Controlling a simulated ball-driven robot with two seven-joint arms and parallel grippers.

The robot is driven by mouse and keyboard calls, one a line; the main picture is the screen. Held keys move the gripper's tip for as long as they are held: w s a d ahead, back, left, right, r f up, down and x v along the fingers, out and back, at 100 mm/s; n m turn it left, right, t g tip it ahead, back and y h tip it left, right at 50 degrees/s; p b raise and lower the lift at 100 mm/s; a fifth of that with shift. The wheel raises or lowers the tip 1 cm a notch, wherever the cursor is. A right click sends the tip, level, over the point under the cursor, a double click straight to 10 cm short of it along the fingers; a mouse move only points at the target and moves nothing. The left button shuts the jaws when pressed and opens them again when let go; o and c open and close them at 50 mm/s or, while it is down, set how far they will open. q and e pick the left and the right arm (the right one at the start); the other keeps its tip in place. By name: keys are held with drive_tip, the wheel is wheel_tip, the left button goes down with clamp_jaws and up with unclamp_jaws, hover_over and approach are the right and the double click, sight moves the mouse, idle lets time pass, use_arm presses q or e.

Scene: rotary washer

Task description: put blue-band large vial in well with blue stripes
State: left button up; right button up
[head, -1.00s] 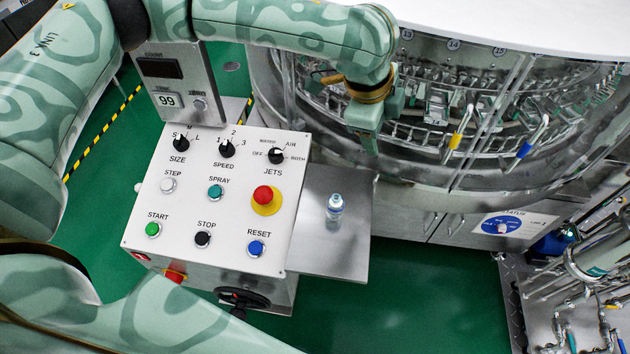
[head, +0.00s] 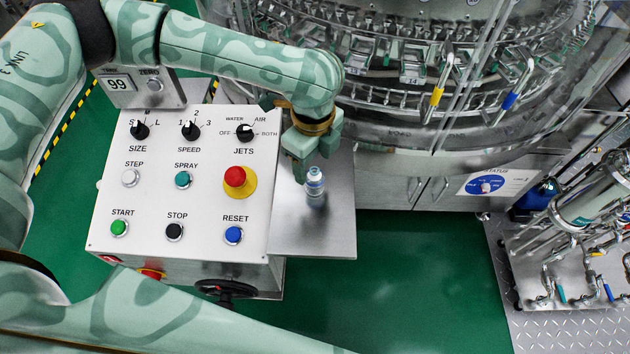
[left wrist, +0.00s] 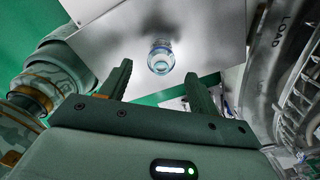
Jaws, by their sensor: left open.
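The vial (head: 315,187) is a small clear bottle with a blue band near its top. It stands upright on the steel side shelf (head: 330,238) right of the control panel. It also shows in the left wrist view (left wrist: 160,57), ahead of and between the fingers. My left gripper (head: 300,172) is beside the vial's top, at its left in the head view. In the left wrist view the left gripper (left wrist: 157,85) is open and empty, with the vial apart from both fingers. The well with blue stripes cannot be made out among the washer's racks (head: 430,70). My right gripper is not seen.
The white control panel (head: 205,225) with knobs, buttons and a red stop button (head: 235,177) is left of the shelf. Pipework (head: 590,215) is at right. Green floor lies open in front.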

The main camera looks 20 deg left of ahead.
sight(315, 173)
use_arm(q)
wheel_tip(315, 173, down, 5)
drive_tip(key=shift+w+d+r+b, duration=0.1)
drive_tip(key=shift+r+b, duration=0.1)
drive_tip(key=shift+b, duration=1)
drive_tip(key=shift+f, duration=0.15)
drive_tip(key=c, duration=1.1)
drive_tip(key=shift+r, duration=0.25)
